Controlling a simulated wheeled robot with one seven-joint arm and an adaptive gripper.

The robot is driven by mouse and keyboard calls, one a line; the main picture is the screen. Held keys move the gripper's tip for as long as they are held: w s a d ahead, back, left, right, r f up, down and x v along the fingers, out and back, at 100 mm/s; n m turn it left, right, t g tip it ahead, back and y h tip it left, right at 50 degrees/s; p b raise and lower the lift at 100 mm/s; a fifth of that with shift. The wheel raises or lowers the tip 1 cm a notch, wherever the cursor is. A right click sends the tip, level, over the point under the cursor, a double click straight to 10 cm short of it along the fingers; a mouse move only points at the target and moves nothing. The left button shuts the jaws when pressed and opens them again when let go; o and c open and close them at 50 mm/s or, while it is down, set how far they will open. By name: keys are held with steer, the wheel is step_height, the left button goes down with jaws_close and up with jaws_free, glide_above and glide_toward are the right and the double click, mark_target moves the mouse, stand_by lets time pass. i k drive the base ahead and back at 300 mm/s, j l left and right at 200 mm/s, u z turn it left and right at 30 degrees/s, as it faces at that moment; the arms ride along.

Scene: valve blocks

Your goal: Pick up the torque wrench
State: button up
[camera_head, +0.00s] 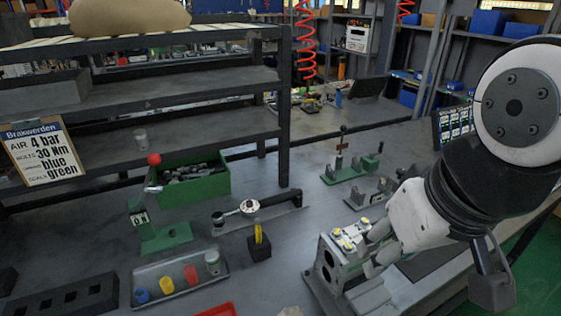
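What looks like the torque wrench (249,207) lies in a low grey holder on the bench, left of the middle, with a round pale dial or head and a long dark shaft. My gripper (369,247) is at the right, well apart from the wrench, beside the top of a grey valve block (328,262). Its fingers point left toward the block. I cannot tell whether they touch it or how far they are spread. Yellow and white fittings (350,237) sit on top of the block.
A black block with a yellow upright piece (259,243) stands just in front of the wrench. A green bin (190,181) is behind it. A green stand with a red-knobbed lever (160,232) and a tray of coloured pieces (181,280) are left. Shelves (200,117) rise behind.

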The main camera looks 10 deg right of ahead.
mark_target(219, 216)
steer(key=i+l+u, duration=0.1)
steer(key=u, duration=0.35)
steer(key=l+u, duration=0.45)
steer(key=i+l+u, duration=0.1)
steer(key=u, duration=0.35)
